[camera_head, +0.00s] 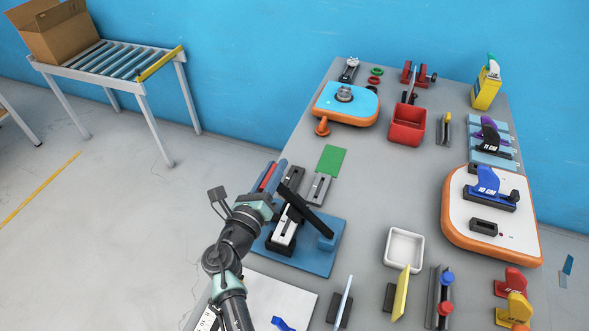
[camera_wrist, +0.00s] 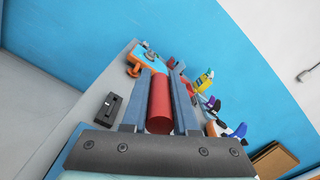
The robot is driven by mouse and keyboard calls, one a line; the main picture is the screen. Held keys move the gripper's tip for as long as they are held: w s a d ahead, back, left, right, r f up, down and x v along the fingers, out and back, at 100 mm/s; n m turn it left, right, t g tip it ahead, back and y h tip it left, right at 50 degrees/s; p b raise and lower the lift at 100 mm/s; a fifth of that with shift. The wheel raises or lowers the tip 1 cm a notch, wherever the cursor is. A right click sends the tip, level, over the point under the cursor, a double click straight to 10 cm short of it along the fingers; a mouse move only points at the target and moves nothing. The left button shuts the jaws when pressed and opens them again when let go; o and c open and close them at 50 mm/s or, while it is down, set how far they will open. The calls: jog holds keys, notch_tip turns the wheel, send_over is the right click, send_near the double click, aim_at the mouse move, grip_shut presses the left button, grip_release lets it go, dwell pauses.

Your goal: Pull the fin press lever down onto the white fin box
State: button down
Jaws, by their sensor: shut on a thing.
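The fin press stands on a blue base plate (camera_head: 325,259) near the front left of the grey table. Its black lever (camera_head: 312,215) slants across the press from upper left to a blue post at lower right. The white fin box (camera_head: 287,230) lies under the lever, partly hidden by it. My gripper (camera_head: 269,177) is at the lever's upper left end, shut on a red round handle. In the wrist view the red handle (camera_wrist: 160,104) lies lengthwise between the two fingers. I cannot tell how large the gap between lever and box is.
A grey fin box (camera_head: 318,188) and a green sheet (camera_head: 332,160) lie just beyond the press. A white tray (camera_head: 404,249) stands to its right, and a white-topped orange board (camera_head: 472,222) further right. The table's left edge runs close to my gripper.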

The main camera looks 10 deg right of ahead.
jog(key=shift+w+a+f+n+b, duration=0.6)
jog(key=shift+a+f+n+b, duration=0.35)
jog(key=shift+f+b, duration=0.8)
jog(key=shift+w+a+f+n+b, duration=0.55)
jog(key=shift+a+f+n+b, duration=0.4)
jog(key=shift+f, duration=1.4)
jog(key=shift+w+a+f+n+b, duration=0.65)
jog(key=shift+f+n+b, duration=0.7)
jog(key=shift+f, duration=0.7)
jog(key=c, duration=0.7)
grip_release()
jog(key=p+v, duration=0.2)
jog(key=v, duration=1.1)
jog(key=shift+a+p, duration=0.1)
jog(key=shift+p, duration=0.2)
